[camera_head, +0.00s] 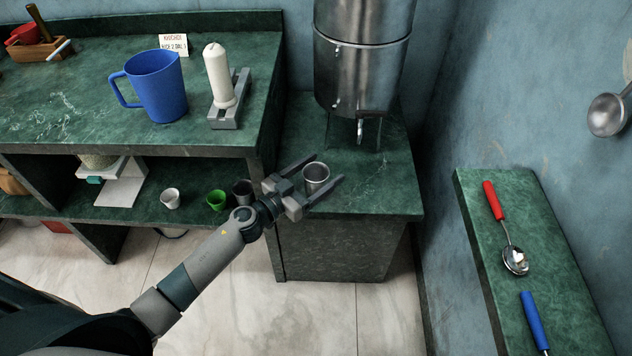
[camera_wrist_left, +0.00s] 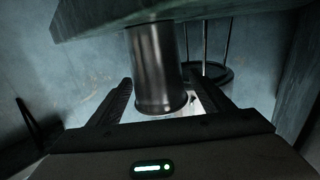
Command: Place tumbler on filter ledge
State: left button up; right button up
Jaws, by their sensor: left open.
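A metal tumbler (camera_head: 316,178) stands upright on the green filter ledge (camera_head: 385,195), near its left front, below and in front of the steel filter tank (camera_head: 362,60). My left gripper (camera_head: 328,168) is open, with one finger on each side of the tumbler. In the left wrist view, the tumbler (camera_wrist_left: 157,65) shows upside down between the spread fingers (camera_wrist_left: 166,88), with the ledge (camera_wrist_left: 130,12) at the top. Whether either finger touches it I cannot tell. My right gripper is not in view.
A blue jug (camera_head: 155,85) and a white candle-like cylinder on a grey stand (camera_head: 220,80) are on the left counter. Below, a white cup (camera_head: 170,198), a green cup (camera_head: 216,199) and a dark cup (camera_head: 242,190) stand on the shelf. The ledge's right side is clear.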

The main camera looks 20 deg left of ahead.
pick_arm(q)
jog(key=shift+x, duration=1)
jog(key=shift+w, duration=0.15)
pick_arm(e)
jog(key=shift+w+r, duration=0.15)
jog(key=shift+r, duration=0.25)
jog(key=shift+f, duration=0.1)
pick_arm(q)
jog(key=c, duration=1.1)
jog(key=shift+c, duration=0.7)
jog(key=shift+r, duration=0.1)
jog(key=shift+r, duration=0.1)
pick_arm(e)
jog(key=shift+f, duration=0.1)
